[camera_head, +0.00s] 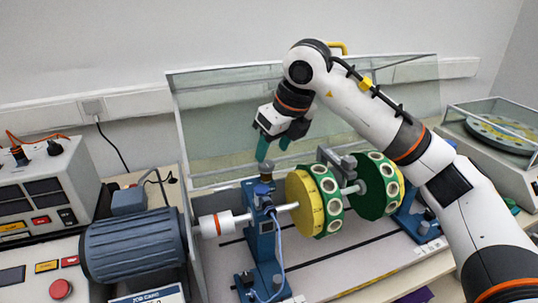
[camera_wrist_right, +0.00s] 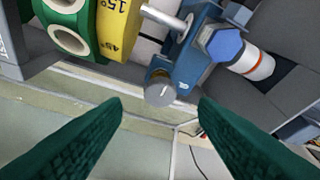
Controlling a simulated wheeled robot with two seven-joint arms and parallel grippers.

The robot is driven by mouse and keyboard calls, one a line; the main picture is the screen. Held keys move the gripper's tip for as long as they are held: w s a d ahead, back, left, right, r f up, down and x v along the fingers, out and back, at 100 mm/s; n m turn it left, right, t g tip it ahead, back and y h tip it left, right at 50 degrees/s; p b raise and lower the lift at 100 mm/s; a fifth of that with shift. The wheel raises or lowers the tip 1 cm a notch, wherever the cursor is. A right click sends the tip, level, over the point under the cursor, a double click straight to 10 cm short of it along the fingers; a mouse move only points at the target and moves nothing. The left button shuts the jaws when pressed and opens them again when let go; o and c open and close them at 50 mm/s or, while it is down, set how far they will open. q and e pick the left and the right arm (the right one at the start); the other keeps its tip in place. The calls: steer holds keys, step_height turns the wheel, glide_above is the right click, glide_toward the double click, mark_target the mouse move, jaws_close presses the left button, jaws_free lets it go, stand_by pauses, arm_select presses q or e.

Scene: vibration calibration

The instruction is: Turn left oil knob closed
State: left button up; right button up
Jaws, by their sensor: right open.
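The left oil knob (camera_head: 265,168) is a small grey cylinder on top of the left blue bearing stand (camera_head: 264,240). In the right wrist view the grey knob (camera_wrist_right: 160,91) shows its round face with a short white mark, close to the blue stand's top. My right gripper (camera_head: 273,152) has green fingers and is open just above and behind the knob. In the right wrist view the knob lies between and just beyond the fingertips (camera_wrist_right: 160,106), apart from both. A blue hexagonal cap (camera_wrist_right: 222,43) sits beside it. My left gripper is not in view.
A yellow and green disc (camera_head: 306,203) sits on the shaft right of the stand, with a second green disc (camera_head: 376,186) beyond. A motor (camera_head: 135,245) stands left. A clear glass panel (camera_head: 215,130) rises behind the rig, near my right gripper.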

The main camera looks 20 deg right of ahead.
mark_target(266, 163)
steer(key=shift+x, duration=1.95)
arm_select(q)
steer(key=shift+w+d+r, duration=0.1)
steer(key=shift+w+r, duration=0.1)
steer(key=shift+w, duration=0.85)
arm_select(e)
steer(key=c, duration=1)
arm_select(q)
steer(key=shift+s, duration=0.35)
